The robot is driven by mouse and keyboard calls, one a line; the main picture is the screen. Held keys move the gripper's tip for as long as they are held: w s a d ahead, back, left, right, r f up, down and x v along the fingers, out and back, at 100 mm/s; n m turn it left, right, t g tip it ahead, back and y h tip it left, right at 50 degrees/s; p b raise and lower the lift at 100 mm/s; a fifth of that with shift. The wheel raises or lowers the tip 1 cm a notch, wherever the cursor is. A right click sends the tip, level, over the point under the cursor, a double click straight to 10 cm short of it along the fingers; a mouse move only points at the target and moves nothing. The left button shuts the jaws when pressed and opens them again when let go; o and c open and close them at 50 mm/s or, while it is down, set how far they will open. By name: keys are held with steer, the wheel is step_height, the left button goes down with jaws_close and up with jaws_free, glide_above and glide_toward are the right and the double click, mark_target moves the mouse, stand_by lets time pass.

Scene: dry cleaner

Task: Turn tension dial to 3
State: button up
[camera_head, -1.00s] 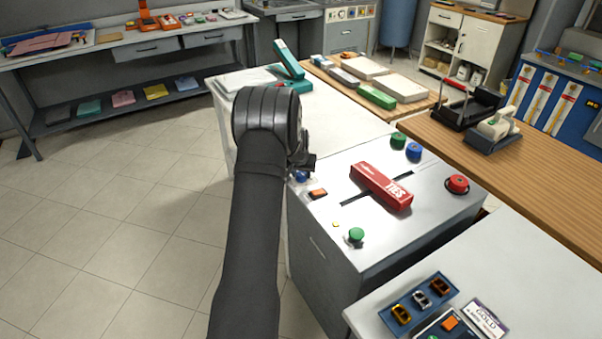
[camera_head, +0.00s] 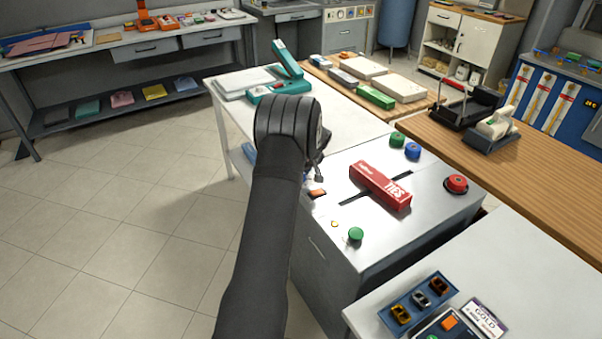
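A grey machine cabinet (camera_head: 410,232) with a pale top stands at centre right. Its top carries a green knob (camera_head: 397,140), a blue knob (camera_head: 412,151), a red knob (camera_head: 456,184) and a front green knob (camera_head: 355,234). I cannot read any dial markings or tell which one is the tension dial. My gripper (camera_head: 319,173) is over the cabinet's left rear edge, mostly hidden behind my dark wrist. I cannot see whether it is open. The small blue knob near it is largely hidden. An orange switch (camera_head: 317,193) sits just below the gripper.
A red box marked TIES (camera_head: 381,187) lies across a dark slot in the cabinet top. A wooden counter (camera_head: 500,170) runs behind at right. A white table (camera_head: 225,100) with a teal press stands behind my wrist. Open tiled floor lies at left.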

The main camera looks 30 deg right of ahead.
steer(key=shift+f+n+y, duration=0.15)
steer(key=shift+n+y, duration=0.15)
steer(key=shift+n, duration=0.5)
steer(key=shift+s, duration=0.1)
steer(key=o, duration=1)
steer(key=shift+r, duration=0.2)
steer(key=v, duration=1.7)
steer(key=shift+d, duration=0.2)
steer(key=shift+r, duration=0.1)
